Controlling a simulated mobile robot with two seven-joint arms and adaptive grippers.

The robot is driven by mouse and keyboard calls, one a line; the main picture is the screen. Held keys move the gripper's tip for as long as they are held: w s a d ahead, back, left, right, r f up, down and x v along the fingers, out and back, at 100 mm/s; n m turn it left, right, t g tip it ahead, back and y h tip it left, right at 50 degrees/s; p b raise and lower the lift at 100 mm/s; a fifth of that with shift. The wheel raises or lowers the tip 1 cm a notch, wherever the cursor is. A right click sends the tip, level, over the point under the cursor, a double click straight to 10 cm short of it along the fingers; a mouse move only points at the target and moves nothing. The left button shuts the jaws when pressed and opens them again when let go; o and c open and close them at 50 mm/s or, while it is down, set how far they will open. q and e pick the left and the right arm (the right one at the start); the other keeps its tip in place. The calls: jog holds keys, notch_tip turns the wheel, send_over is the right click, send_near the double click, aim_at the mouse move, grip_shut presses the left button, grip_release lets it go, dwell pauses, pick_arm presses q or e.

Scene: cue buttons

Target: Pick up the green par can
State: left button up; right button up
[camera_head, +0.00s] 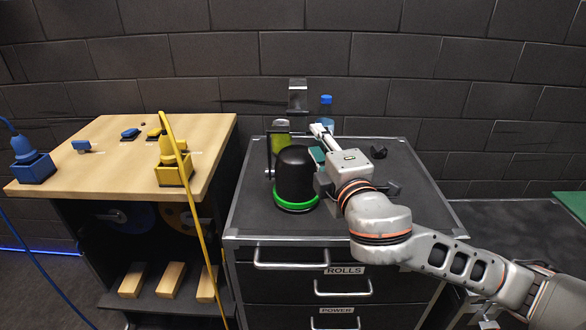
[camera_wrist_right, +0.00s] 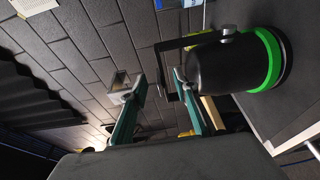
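The par can (camera_head: 294,172), a black rounded body with a bright green ring (camera_head: 296,205) at its base, stands on the grey cabinet top. A thin black bracket (camera_head: 269,158) rises at its left side. In the right wrist view the par can (camera_wrist_right: 228,66) fills the upper right, its bracket (camera_wrist_right: 160,68) reaching left. My right gripper (camera_head: 318,143) is just right of and behind the can. Its teal fingers (camera_wrist_right: 153,92) are apart, with the bracket showing between and beyond them. I cannot tell whether the right-hand finger touches the can. My left gripper is not in view.
A blue-capped bottle (camera_head: 326,109), a yellow-green container (camera_head: 280,136) and a grey upright object (camera_head: 298,96) stand behind the can. A small dark item (camera_head: 379,152) lies right. The wooden bench (camera_head: 105,160) at left holds blue and yellow devices. The cabinet's front is clear.

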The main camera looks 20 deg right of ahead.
aim_at(308, 129)
jog(key=shift+w+b, duration=0.3)
jog(key=shift+w, duration=3.1)
grip_shut()
jog(key=shift+r, duration=0.3)
